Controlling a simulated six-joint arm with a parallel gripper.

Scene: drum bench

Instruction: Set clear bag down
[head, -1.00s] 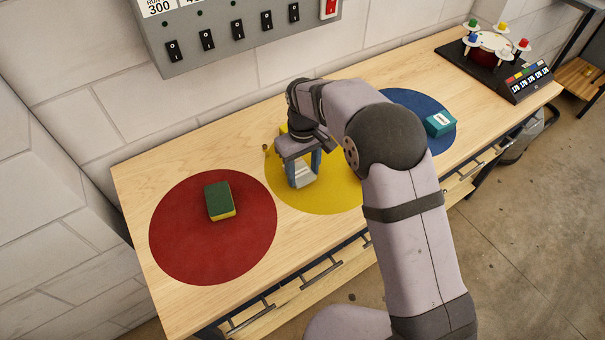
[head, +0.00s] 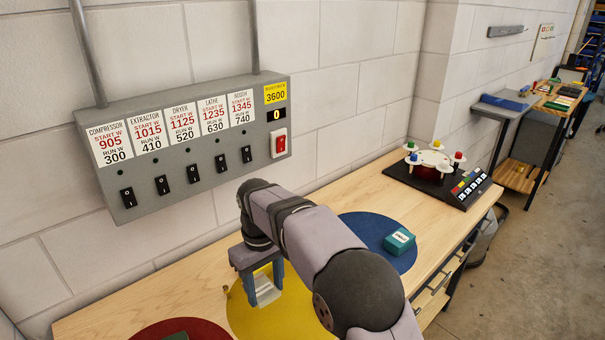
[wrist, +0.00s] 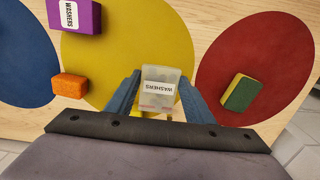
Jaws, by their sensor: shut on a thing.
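The clear bag (wrist: 161,100) is see-through, with a white WASHERS label and pale contents. It is held between the two blue fingers of my gripper (wrist: 157,82), which is shut on it. In the head view my gripper (head: 264,284) points down over the yellow disc (head: 290,318) on the bench, with the bag (head: 268,297) showing pale between the fingers. I cannot tell whether the bag's underside touches the disc.
A green and yellow sponge (wrist: 239,94) lies on the red disc (wrist: 275,55). A purple WASHERS box (wrist: 75,15) and an orange block (wrist: 69,85) lie left of the bag in the wrist view. A teal box (head: 399,241) sits on the blue disc (head: 362,222).

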